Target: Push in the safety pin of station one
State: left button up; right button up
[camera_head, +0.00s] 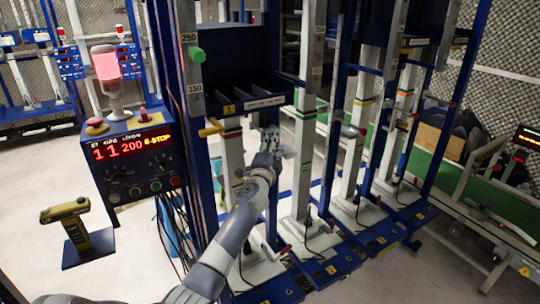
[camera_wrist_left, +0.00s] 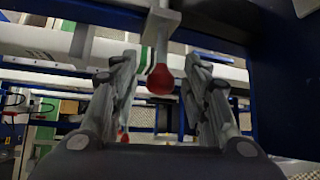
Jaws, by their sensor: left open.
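In the left wrist view, a red ball knob (camera_wrist_left: 160,80) sits on the end of a metal shaft in a grey block (camera_wrist_left: 164,20). It looks like the safety pin of station one, the nearest blue-framed station (camera_head: 228,72). My left gripper (camera_wrist_left: 160,66) is open, with one finger on each side of the knob; contact is not visible. In the head view my left gripper (camera_head: 271,142) is at the nearest station, beside its white column (camera_head: 232,160). The red knob cannot be made out there. My right gripper is in neither view.
A control box (camera_head: 133,160) with a lit red display and a red lamp (camera_head: 105,65) stands left of the station. A green knob (camera_head: 198,55) and a yellow part (camera_head: 210,130) are on the near post. More stations stand right; floor is open at lower left.

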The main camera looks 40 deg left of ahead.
pick_arm(q)
jog(key=v, duration=1.1)
jog(key=shift+s, duration=0.15)
jog(key=s+d+f+n+g+h, duration=0.1)
jog(key=s+d+f+g, duration=0.1)
jog(key=f, duration=0.9)
jog(key=s+d+f+n+g+h, duration=0.1)
jog(key=s+d+f+g+h, duration=0.1)
jog(key=f, duration=0.9)
jog(key=s+d+f+n+g+h, duration=0.1)
jog(key=s+d+f+g, duration=0.1)
jog(key=f, duration=0.8)
jog(key=s+d+f+n+g+h, duration=0.1)
jog(key=s+d+f+g, duration=0.15)
jog(key=s+f, duration=0.6)
jog(key=s+d+f+n+g+h, duration=0.15)
jog(key=s+d+f, duration=0.35)
jog(key=f, duration=0.6)
jog(key=s+d+f+n+g, duration=0.1)
jog(key=s+f, duration=0.4)
jog(key=s, duration=0.6)
jog(key=s+d+f+n+g+h, duration=0.1)
jog(key=s+d+f+g, duration=0.3)
jog(key=s, duration=0.8)
jog(key=s+d+f+n+g, duration=0.1)
jog(key=s+d+f, duration=0.3)
jog(key=s, duration=0.7)
jog(key=shift+s+d+f+g+h, duration=0.2)
jog(key=shift+d+f+g+h, duration=0.15)
jog(key=shift+f+g, duration=0.5)
